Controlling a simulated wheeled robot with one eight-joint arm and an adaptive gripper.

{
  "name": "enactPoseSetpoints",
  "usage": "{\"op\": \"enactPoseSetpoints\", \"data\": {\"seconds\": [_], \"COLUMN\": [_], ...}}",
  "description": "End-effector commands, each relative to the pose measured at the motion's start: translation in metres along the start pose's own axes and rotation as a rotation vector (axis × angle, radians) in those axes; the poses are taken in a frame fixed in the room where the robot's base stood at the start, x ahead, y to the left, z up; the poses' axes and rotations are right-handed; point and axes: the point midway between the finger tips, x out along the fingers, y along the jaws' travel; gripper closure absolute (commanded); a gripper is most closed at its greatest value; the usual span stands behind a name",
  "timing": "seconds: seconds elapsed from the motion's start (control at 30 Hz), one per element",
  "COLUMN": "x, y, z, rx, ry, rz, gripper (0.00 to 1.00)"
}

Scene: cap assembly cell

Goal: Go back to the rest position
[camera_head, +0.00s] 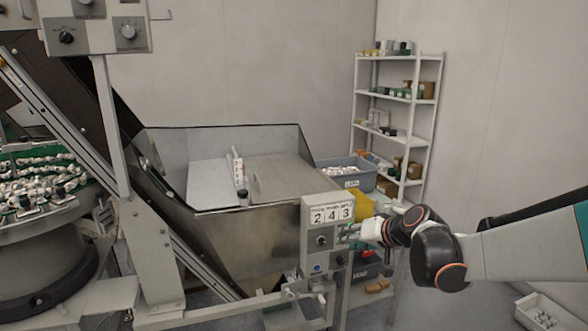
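My arm comes in from the right edge. Its dark wrist joints with orange rings lead to my gripper (348,237), which is small and pale in this view. The gripper is at the right side of the grey control box (311,220), which has a counter reading 2 4 3, a dark knob (322,241) and a blue button (316,267). I cannot tell whether the gripper touches the box. The fingers are too small and partly hidden to show whether they are open or shut. I see nothing clearly held.
Left of the box is a metal hopper (245,235) with a panel and a tube-like item on top. A bowl feeder (40,235) stands far left. A grey bin (358,181) of white parts and a shelf (415,142) are behind. A small box (537,317) lies lower right.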

Motion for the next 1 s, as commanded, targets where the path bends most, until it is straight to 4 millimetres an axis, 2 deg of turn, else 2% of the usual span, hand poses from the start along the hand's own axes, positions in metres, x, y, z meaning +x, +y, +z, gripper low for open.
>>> {"op": "enactPoseSetpoints", "data": {"seconds": [0.03, 0.2, 0.47, 0.8, 1.0], "x": [-0.015, -0.061, -0.128, -0.205, -0.238], "y": [-0.008, -0.022, -0.034, -0.026, -0.014], "z": [0.008, 0.034, 0.083, 0.159, 0.200], "rx": [-0.010, -0.049, -0.106, -0.183, -0.223], "ry": [-0.013, -0.053, -0.104, -0.154, -0.171], "rz": [0.017, 0.087, 0.197, 0.346, 0.426], "gripper": [0.72, 0.72, 0.72, 0.72, 0.72]}}
